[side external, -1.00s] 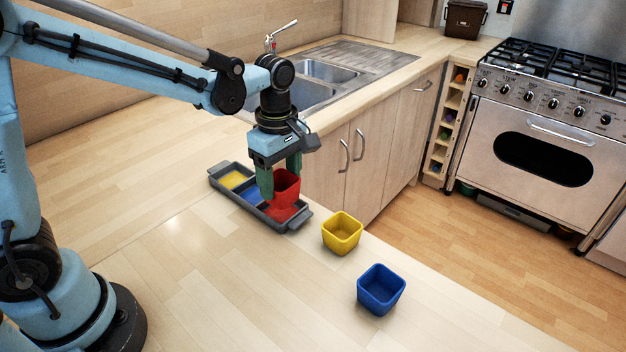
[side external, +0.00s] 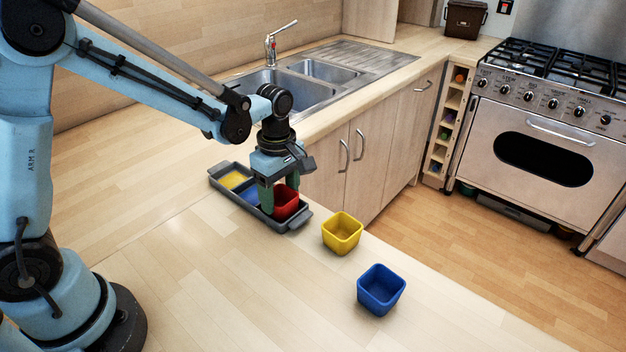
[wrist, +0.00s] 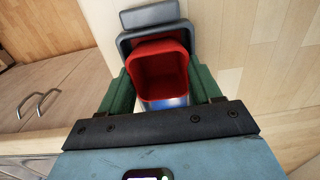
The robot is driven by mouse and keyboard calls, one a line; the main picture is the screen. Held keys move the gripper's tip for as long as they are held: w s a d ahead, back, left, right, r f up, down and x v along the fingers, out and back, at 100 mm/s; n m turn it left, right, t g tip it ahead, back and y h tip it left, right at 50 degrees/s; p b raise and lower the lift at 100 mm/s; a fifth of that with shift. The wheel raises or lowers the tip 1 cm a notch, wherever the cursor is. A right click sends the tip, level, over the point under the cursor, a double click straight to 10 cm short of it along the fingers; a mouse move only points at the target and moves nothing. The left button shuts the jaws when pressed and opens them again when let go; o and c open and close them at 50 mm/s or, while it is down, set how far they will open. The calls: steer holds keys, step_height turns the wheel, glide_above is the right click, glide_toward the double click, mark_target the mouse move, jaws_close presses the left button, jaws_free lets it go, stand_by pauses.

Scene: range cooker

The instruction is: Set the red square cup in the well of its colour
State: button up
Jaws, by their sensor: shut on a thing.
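The red square cup (side external: 286,203) is down at the red well, the near-right end of the grey tray (side external: 297,224). My gripper (side external: 281,196) is shut on the cup, with a green finger on either side. In the wrist view the red cup (wrist: 158,72) is between the green fingers, with the tray's end handle (wrist: 150,15) beyond it. The yellow well (side external: 232,180) and the blue well (side external: 252,194) are empty. The cup hides the red well's floor, so I cannot tell whether its base touches it.
A yellow cup (side external: 342,232) and a blue cup (side external: 381,289) stand on the counter to the right of the tray, near its edge. The sink (side external: 318,80) is behind. The counter in front of the tray is clear.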

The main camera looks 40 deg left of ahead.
steer(key=o, duration=1.2)
step_height(320, 180, up, 12)
steer(key=s+a+f+m+t, duration=0.1)
steer(key=s+m+t, duration=0.6)
steer(key=m, duration=1.1)
steer(key=shift+s+a, duration=0.5)
steer(key=shift+s, duration=1)
steer(key=shift+f, duration=0.1)
